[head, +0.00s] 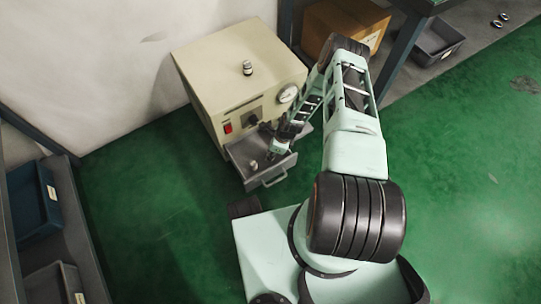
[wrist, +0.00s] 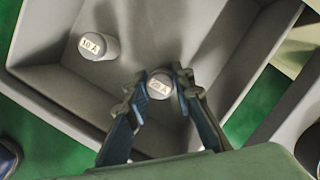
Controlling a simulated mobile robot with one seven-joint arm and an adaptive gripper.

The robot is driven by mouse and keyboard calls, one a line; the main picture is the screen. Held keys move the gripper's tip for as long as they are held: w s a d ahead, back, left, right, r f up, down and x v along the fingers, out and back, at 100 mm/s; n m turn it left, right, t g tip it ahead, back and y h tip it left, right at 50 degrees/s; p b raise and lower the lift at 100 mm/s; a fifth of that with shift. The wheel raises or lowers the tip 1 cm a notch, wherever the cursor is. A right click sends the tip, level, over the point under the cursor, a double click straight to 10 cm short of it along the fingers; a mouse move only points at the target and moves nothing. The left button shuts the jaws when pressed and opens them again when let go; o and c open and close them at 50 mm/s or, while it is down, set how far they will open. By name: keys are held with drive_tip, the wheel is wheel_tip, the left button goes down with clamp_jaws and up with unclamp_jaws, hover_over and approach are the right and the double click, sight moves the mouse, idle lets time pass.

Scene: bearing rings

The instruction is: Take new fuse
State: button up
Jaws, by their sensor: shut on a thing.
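An open grey drawer (head: 246,176) sticks out of the front of a beige machine (head: 215,75). Two pale cylindrical fuses with labelled ends are in it in the wrist view.
A small dark-and-white cylinder (head: 247,68) stands on top of the machine. The front has a red switch (head: 228,128) and a round gauge (head: 288,93). A cardboard box (head: 345,27) and a grey bin (head: 437,42) lie behind my arm. Shelving with bins stands at left. Green floor is clear.

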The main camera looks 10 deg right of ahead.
clamp_jaws()
drive_tip(key=shift+r, duration=0.1)
